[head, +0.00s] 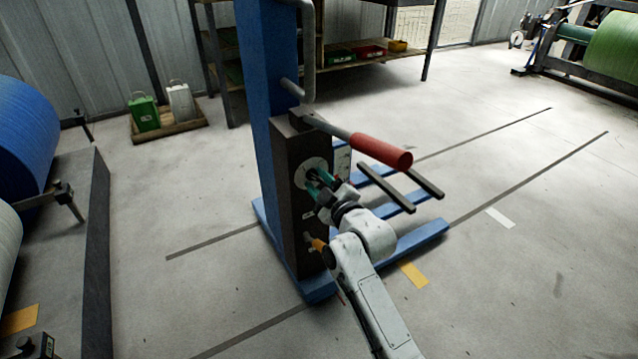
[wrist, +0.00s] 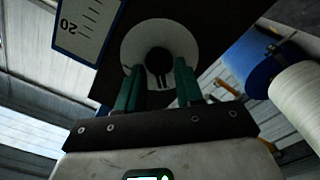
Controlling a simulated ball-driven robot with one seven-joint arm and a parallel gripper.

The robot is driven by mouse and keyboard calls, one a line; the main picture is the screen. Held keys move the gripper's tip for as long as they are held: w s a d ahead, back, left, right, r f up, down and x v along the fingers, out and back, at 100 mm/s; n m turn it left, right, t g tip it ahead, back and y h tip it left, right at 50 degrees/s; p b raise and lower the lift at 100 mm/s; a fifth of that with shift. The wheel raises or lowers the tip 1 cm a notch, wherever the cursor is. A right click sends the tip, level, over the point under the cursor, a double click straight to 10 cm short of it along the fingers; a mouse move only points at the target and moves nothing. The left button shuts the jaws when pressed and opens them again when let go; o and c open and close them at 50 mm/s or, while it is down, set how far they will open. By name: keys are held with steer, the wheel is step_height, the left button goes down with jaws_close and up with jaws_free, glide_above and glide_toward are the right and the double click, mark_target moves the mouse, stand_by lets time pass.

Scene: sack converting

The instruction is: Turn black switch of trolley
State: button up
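The trolley (head: 262,110) is a blue upright on a blue base, with a dark box on its front and a red-handled lever on top. On the box's face is a pale round plate (head: 308,170) with the black switch at its centre. In the wrist view the black switch (wrist: 158,61) shows on the pale disc, between the fingertips. My gripper (head: 315,184) has green fingers and is at the plate. In the wrist view my gripper (wrist: 158,72) is open, with a gap on both sides of the switch. I cannot tell how far the tips reach around it.
The red handle (head: 381,151) sticks out just above my wrist. A yellow-orange knob (head: 318,245) is lower on the box. A ruler-like scale plate (wrist: 88,25) is beside the disc. Floor right of the trolley is clear.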

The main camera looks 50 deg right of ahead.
steer(key=shift+c, duration=0.2)
jaws_close()
